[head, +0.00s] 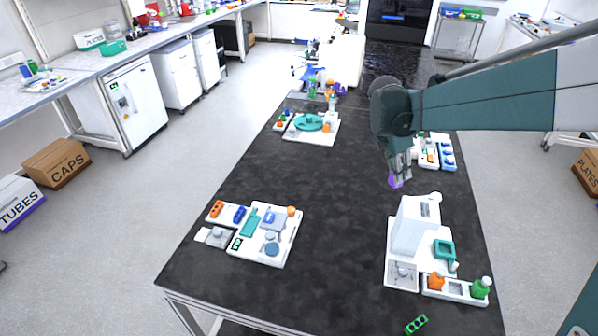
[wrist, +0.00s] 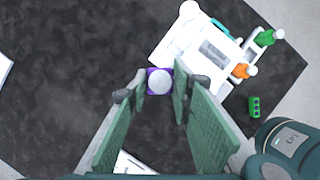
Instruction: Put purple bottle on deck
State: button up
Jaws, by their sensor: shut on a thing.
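The purple bottle (head: 394,181) is between the fingertips of my gripper (head: 400,166), over the right half of the black table. In the wrist view the bottle (wrist: 160,82) shows its pale round top and purple body between the two finger pads of the gripper (wrist: 161,88). My gripper is shut on it. Its height above the table is hard to tell. A white station (head: 412,225) with a low deck stands nearer the camera, just past the bottle, and shows at the upper right of the wrist view (wrist: 214,52).
An orange bottle (head: 437,282) and a green bottle (head: 481,288) stand in a white holder beside the station. A green block (head: 416,324) lies near the table edge. Other white decks stand at left (head: 285,246) and back (head: 318,138). The table's middle is clear.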

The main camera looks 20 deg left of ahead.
jog(key=w+a+f+n+t+y, duration=0.15)
jog(key=a+n, duration=0.35)
jog(key=a, duration=2.2)
jog(key=w+a+f+n+t+y, duration=0.1)
jog(key=w+a+n+y, duration=0.35)
jog(key=a, duration=2.35)
notch_tip(320, 180, down, 11)
jog(key=s+n+h, duration=0.1)
jog(key=h, duration=0.1)
jog(key=shift+d+h, duration=0.3)
jog(key=shift+d, duration=0.1)
jog(key=shift+s+g, duration=0.1)
jog(key=shift+g, duration=0.15)
jog(key=shift+f, duration=3)
jog(key=shift+f, duration=0.1)
jog(key=shift+f, duration=1.8)
